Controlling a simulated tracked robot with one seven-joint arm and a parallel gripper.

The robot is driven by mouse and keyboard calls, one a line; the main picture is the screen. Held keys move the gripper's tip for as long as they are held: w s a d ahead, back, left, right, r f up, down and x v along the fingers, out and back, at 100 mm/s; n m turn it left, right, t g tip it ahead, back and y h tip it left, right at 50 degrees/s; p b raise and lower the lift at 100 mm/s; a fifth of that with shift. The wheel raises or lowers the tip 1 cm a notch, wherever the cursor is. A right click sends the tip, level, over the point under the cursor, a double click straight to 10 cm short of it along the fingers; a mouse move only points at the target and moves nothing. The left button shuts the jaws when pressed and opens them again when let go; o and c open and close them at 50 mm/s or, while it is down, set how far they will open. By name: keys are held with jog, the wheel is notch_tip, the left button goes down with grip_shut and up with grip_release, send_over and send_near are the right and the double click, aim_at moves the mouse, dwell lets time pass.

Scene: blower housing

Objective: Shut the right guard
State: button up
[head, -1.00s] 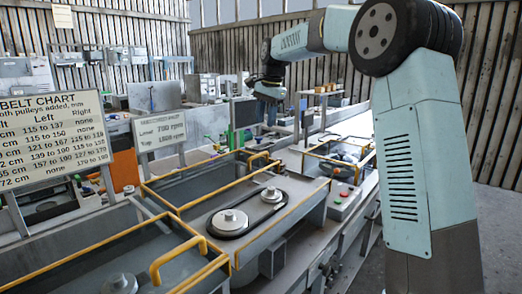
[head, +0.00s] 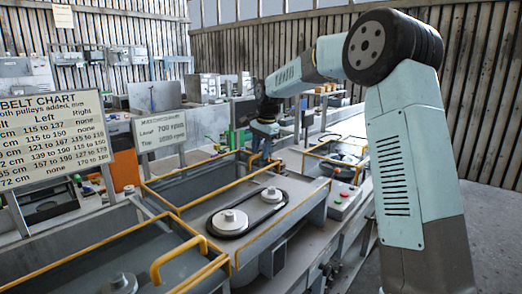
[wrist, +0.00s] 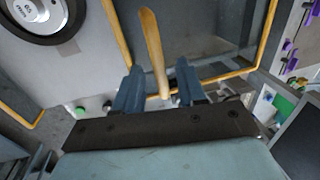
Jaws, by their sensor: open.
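A yellow-framed guard with a clear panel, which appears to be the right guard (head: 205,160), lies beyond the belt bay. It stands off the belt, leaving the pulleys bare. Its yellow handle (wrist: 152,45) runs between my gripper's two blue fingers in the wrist view. My gripper (wrist: 158,88) is open around the handle, with a gap on each side. In the head view my gripper (head: 262,148) points down at the handle end of this guard, and partly hides the handle.
A black belt runs round two pulleys (head: 230,222) in the middle bay. Another yellow-framed guard with a handle (head: 178,258) is at the near left. A button box (head: 345,200) stands at the right. The belt chart (head: 52,130) and a speed sign (head: 160,130) stand behind.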

grip_shut()
dwell(0.3)
dwell(0.4)
